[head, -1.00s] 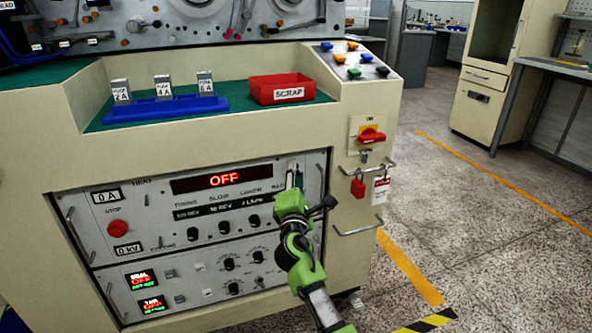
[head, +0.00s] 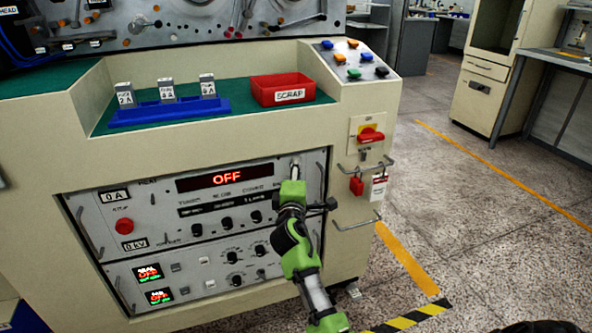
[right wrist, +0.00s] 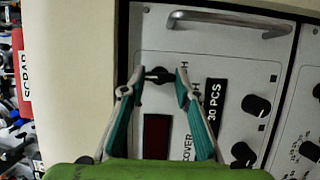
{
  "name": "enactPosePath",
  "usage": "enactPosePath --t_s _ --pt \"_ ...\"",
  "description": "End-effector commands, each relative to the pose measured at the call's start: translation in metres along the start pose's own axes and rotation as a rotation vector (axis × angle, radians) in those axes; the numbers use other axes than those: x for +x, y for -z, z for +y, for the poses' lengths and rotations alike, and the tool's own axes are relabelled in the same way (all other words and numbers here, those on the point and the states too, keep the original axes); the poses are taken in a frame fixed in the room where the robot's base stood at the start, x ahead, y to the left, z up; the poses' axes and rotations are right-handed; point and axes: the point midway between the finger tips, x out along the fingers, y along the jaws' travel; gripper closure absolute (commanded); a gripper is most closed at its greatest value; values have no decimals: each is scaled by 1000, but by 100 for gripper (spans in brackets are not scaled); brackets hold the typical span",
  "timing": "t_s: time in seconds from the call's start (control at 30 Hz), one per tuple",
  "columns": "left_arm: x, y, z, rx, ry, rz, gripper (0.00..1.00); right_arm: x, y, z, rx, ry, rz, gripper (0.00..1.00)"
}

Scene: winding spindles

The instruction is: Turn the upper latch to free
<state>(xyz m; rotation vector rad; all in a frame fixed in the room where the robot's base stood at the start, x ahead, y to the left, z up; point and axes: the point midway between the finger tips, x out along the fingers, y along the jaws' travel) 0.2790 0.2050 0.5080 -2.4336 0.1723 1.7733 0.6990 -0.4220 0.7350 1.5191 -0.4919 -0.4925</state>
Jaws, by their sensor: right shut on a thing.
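The upper latch (right wrist: 157,74) is a small dark bar near the top edge of the grey instrument panel (right wrist: 215,60) in the right wrist view. My right gripper (right wrist: 159,79) has its teal fingers on either side of the latch and is shut on it. In the head view my right gripper (head: 294,174) reaches the upper right corner of the panel (head: 160,207), and its green body hides most of the latch there. My left gripper is not in view.
A bar handle (right wrist: 228,22) runs beside the latch. Black knobs (right wrist: 256,105) stick out of the panel. A red scrap bin (head: 284,89) and a blue fuse rack (head: 167,112) stand on the ledge above. A red switch (head: 370,135) and a red padlock (head: 356,186) are to the right.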

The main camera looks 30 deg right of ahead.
Motion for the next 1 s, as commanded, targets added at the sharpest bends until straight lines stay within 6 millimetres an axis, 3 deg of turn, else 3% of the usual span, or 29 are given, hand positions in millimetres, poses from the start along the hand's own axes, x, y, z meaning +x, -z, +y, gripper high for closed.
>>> enactPosePath --t_s 0.47,0.5,0.57,1.0 --pt "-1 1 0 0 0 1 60 0 -1 0 12 5 -2 92" --pt "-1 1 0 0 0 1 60 0 -1 0 12 5 -2 66" --pt "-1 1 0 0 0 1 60 0 -1 0 12 5 -2 54" --pt "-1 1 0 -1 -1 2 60 -7 0 -1 10 5 0 54"
